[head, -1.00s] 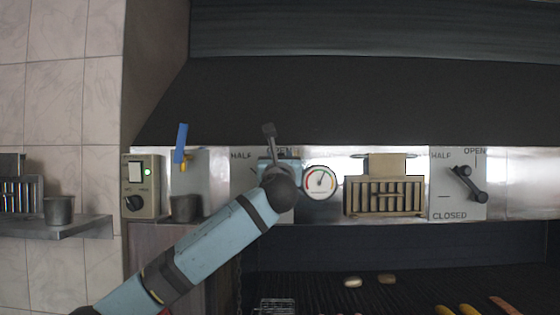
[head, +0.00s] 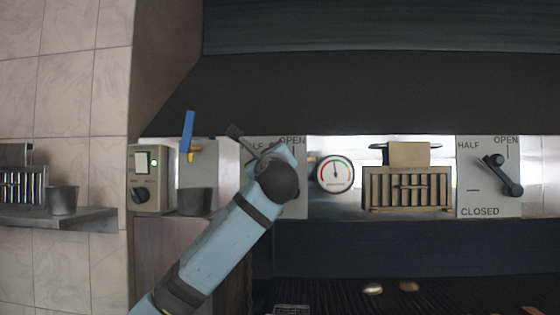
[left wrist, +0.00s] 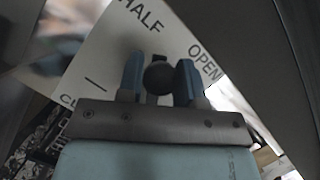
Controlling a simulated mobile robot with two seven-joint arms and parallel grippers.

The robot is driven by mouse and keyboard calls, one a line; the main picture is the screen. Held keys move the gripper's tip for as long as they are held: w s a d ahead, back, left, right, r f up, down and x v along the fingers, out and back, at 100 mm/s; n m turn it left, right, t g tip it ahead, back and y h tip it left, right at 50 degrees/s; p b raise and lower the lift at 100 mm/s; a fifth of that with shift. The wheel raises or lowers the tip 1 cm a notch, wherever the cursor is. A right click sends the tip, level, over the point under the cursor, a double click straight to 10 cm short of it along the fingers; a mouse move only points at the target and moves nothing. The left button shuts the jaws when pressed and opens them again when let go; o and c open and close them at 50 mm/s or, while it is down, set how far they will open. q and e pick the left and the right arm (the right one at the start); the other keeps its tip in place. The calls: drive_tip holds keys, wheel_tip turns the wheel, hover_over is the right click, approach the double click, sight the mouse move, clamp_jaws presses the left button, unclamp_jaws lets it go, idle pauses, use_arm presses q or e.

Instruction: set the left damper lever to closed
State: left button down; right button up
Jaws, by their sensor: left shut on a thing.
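The left damper plate (head: 295,207) is on the steel front panel, mostly hidden behind my left arm in the head view. It also shows in the left wrist view (left wrist: 107,52), with HALF, OPEN and part of CLOSED readable. My left gripper (left wrist: 160,72) has its two blue fingers on either side of the round dark knob of the left damper lever (left wrist: 158,79), shut on it. The rest of the lever is hidden, so its exact setting cannot be read. My right gripper is in neither view.
A dial gauge (head: 335,174) and a slotted tan box (head: 408,190) are right of the left plate. The right damper lever (head: 503,174) is further right. A switch box (head: 149,179) and blue-handled item (head: 188,132) are left. Food lies on the grill below.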

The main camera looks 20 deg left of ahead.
use_arm(q)
drive_tip(key=s+a+f+n+g+b, duration=0.1)
drive_tip(key=a+f+n+g+b, duration=0.2)
drive_tip(key=f+n, duration=0.5)
drive_tip(key=shift+a+f+n+g, duration=0.3)
drive_tip(key=shift+a+n+g, duration=0.5)
drive_tip(key=shift+n, duration=1.6)
drive_tip(key=shift+d+g+y, duration=0.15)
drive_tip(key=shift+g+y, duration=0.15)
drive_tip(key=shift+f, duration=0.1)
drive_tip(key=c, duration=0.8)
unclamp_jaws()
drive_tip(key=shift+s, duration=0.1)
drive_tip(key=shift+s+b, duration=0.1)
drive_tip(key=shift+b, duration=0.2)
drive_tip(key=b+v, duration=0.3)
drive_tip(key=v, duration=1)
drive_tip(key=shift+s+d, duration=0.2)
drive_tip(key=shift+s, duration=0.1)
